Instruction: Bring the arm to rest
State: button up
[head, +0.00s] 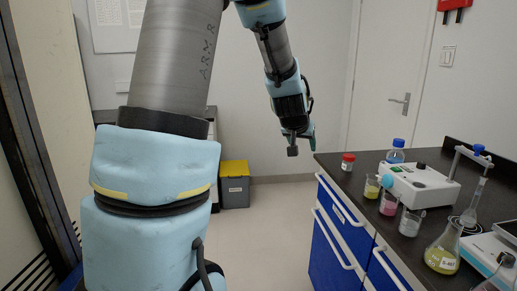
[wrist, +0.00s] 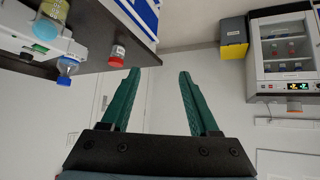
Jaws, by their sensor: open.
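My gripper (head: 298,143) hangs from my arm in the middle of the head view, to the left of the dark-topped bench (head: 330,163) and above the floor. In the wrist view my gripper (wrist: 159,75) shows two green fingers, wide apart with nothing between them. The gripper is open and empty. It appears clear of the bench and of everything on it.
On the bench stand a red-capped jar (head: 347,162), a blue-capped bottle (head: 396,152), a white device (head: 418,184), several beakers and a yellow flask (head: 442,258). A yellow-lidded bin (head: 235,184) stands behind. A cabinet (wrist: 283,60) shows in the wrist view. The floor between is clear.

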jog(key=s+a+f+n+g+y, duration=0.1)
jog(key=s+a+f+g, duration=0.2)
jog(key=s+a, duration=0.7)
jog(key=s+a+f+n+g+y, duration=0.2)
jog(key=s+a+f+g, duration=0.2)
jog(key=s+a, duration=0.6)
jog(key=shift+s+f, duration=0.85)
dwell(0.7)
